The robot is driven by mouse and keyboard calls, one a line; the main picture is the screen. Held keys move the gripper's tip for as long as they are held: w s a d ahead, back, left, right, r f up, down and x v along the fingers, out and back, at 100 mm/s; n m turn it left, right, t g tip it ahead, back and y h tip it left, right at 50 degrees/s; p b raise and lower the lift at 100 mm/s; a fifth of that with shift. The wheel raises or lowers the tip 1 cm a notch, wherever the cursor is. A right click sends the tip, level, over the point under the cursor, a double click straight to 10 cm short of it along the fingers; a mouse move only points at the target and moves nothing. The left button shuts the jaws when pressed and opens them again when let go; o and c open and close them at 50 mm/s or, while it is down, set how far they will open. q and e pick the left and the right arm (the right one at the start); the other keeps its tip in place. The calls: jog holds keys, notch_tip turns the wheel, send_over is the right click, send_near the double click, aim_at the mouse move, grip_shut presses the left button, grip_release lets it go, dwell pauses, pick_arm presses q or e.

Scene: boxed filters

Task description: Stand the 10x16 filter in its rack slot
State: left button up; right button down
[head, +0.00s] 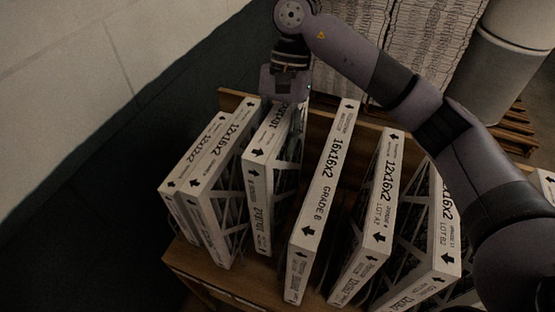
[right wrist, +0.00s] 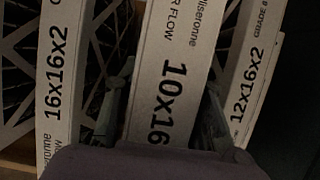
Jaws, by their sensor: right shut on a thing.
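The 10x16 filter (head: 257,180) is a white-framed boxed filter standing upright in the row on the wooden rack (head: 210,275). It is between a 12x16x2 filter (head: 222,150) on its left and a 16x16x2 filter (head: 325,180) on its right. My right gripper (head: 292,112) is shut on its top edge, near the back end. In the right wrist view the fingers straddle the 10x16 label (right wrist: 165,85). Its bottom edge meets the dark gap near the rack, and I cannot tell whether it rests on the rack. My left gripper is not in view.
A 12x12x2 filter (head: 178,200) stands at the far left. Another 12x16x2 filter (head: 375,215) and one more filter (head: 440,250) stand at the right, under my arm. A white wall (head: 80,70) is at left. Stacked filters (head: 430,40) and a pale cylinder (head: 500,55) are behind.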

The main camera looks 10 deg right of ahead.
aim_at(280, 178)
notch_tip(280, 178, down, 7)
jog(key=p, duration=0.1)
jog(key=shift+f, duration=0.15)
jog(key=c, duration=1.5)
grip_release()
jog(key=o, duration=0.5)
jog(key=shift+c, duration=0.2)
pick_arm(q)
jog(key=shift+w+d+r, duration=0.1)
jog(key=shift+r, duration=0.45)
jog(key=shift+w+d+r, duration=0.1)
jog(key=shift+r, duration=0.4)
